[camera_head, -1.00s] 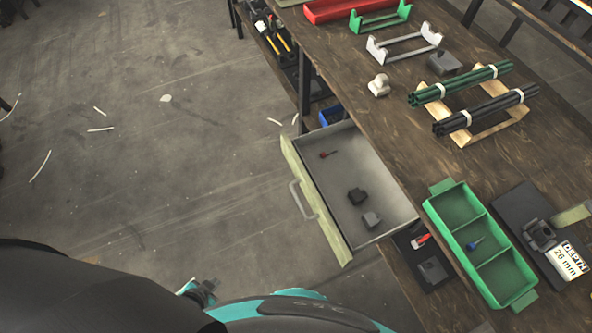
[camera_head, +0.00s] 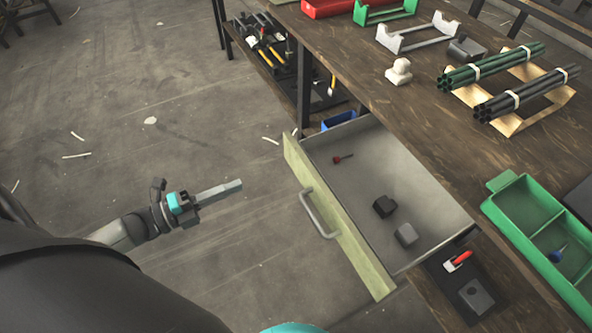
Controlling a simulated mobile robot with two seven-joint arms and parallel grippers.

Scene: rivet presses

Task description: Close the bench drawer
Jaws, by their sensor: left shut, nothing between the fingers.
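The bench drawer (camera_head: 350,240) is pulled out from under the wooden workbench (camera_head: 400,115), its pale yellow-green front facing left. A grey bar handle (camera_head: 318,214) is on that front. My right gripper is not in view.
A green divided tray (camera_head: 500,219) sits on the bench at the right. Racks with green tubes (camera_head: 490,66) and dark tubes (camera_head: 526,95) stand farther back. A lower shelf holds tools (camera_head: 265,40). The floor left of the drawer is clear apart from scattered pale scraps.

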